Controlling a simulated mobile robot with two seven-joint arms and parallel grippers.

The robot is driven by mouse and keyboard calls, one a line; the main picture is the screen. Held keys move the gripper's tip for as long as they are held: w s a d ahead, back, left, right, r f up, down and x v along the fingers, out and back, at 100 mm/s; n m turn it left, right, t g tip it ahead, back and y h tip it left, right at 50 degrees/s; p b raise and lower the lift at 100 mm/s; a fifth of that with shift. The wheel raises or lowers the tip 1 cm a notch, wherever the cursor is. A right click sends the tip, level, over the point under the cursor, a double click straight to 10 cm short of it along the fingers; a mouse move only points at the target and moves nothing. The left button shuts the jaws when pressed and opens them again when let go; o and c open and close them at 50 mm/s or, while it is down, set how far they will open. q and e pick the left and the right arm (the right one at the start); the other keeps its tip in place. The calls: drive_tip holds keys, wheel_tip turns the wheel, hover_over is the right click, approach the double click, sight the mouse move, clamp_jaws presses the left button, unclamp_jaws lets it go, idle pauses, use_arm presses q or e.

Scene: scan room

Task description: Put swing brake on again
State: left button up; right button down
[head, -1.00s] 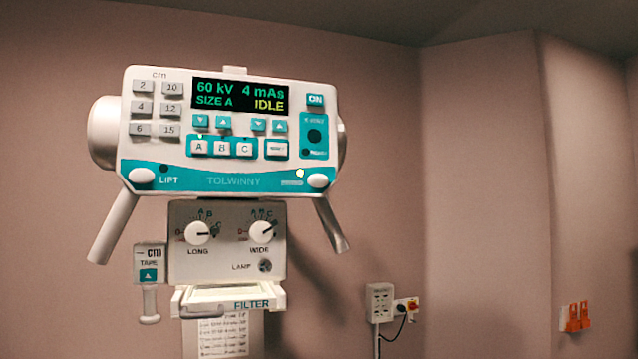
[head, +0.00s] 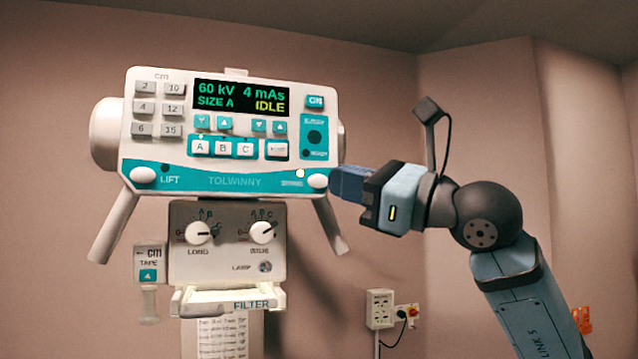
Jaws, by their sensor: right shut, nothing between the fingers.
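The white X-ray tube head (head: 225,130) with its teal control panel hangs in the middle left of the head view. I take this for the swing brake button; the label is too blurred to read. My right gripper (head: 336,183) is shut and empty, its blue fingertips pointing left right at this button. I cannot tell whether they touch it. My left gripper is not in view.
A matching LIFT button (head: 143,175) sits at the panel's lower left. Two angled handles (head: 330,224) hang below the head. The collimator (head: 228,240) with dials and filter slot is underneath. A wall socket box (head: 380,308) is at the lower middle.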

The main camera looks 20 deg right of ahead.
sight(318, 181)
drive_tip(key=shift+s+d+r+t+h, duration=0.15)
drive_tip(key=shift+d+r+t, duration=0.1)
drive_tip(key=shift+r, duration=0.2)
drive_tip(key=shift+s+d+r+t+h, duration=0.15)
drive_tip(key=shift+r+t, duration=0.1)
drive_tip(key=shift+r, duration=0.15)
drive_tip(key=shift+w, duration=0.1)
drive_tip(key=w+p, duration=0.2)
drive_tip(key=w, duration=0.6)
drive_tip(key=shift+w+a+p, duration=0.2)
drive_tip(key=shift+w+p, duration=0.15)
drive_tip(key=shift+p, duration=0.05)
drive_tip(key=shift+w, duration=0.15)
idle(1.2)
